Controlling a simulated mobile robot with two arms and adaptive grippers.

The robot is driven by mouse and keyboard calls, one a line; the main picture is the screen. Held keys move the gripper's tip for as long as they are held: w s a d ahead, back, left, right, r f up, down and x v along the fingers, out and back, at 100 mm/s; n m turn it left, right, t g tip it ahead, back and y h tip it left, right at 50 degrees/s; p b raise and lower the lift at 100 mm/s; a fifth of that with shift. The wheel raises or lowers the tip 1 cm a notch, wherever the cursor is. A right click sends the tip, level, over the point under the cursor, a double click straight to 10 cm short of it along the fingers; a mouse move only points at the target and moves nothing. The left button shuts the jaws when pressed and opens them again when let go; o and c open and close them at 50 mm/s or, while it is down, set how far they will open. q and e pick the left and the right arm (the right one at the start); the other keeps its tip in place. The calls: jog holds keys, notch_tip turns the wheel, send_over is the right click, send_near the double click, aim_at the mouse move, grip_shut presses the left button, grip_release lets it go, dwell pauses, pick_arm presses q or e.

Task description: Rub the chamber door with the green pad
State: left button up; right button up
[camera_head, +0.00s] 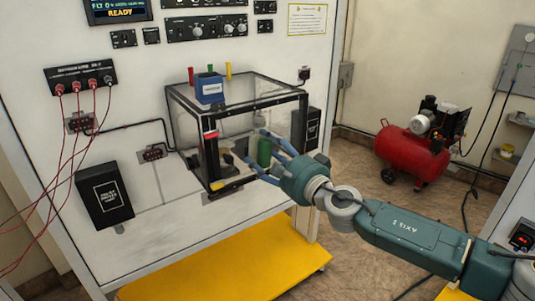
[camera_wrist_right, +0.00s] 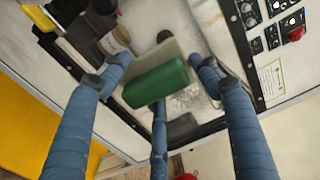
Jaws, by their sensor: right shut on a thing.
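The clear chamber (camera_head: 190,105) with a black frame is mounted on the white panel. Its front-facing clear side, which looks like the chamber door (camera_head: 235,125), faces my right arm. The green pad (camera_head: 264,152) shows upright at that side, partly behind my fingers. My right gripper (camera_head: 262,155) is shut on it, with blue fingers around it. In the right wrist view the green pad (camera_wrist_right: 157,83) has a beige layer on its far side and sits between the fingers. I cannot tell whether it touches the door. My left gripper is not in view.
Red cables (camera_head: 75,125) hang at the left. A black box (camera_head: 103,195) is fixed low on the panel. A yellow platform (camera_head: 210,255) lies below; a red compressor (camera_head: 415,150) stands right.

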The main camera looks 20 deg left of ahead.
aim_at(289, 135)
jog(key=shift+w+a, duration=0.15)
jog(key=shift+a, duration=0.1)
jog(key=w+d+b, duration=0.2)
jog(key=w, duration=0.1)
jog(key=shift+d, duration=0.3)
jog(key=w+d+b, duration=0.1)
jog(key=b, duration=0.1)
jog(key=w+d+b, duration=0.1)
jog(key=w+b, duration=0.1)
jog(key=b, duration=0.1)
jog(key=w+d+b, duration=0.1)
jog(key=b, duration=0.1)
jog(key=shift+w+d+f, duration=0.15)
jog(key=shift+w+d, duration=0.1)
jog(key=shift+w, duration=0.15)
jog(key=shift+w+d+b, duration=0.35)
jog(key=shift+w+b, duration=0.1)
jog(key=shift+b, duration=0.5)
jog(key=shift+r, duration=0.2)
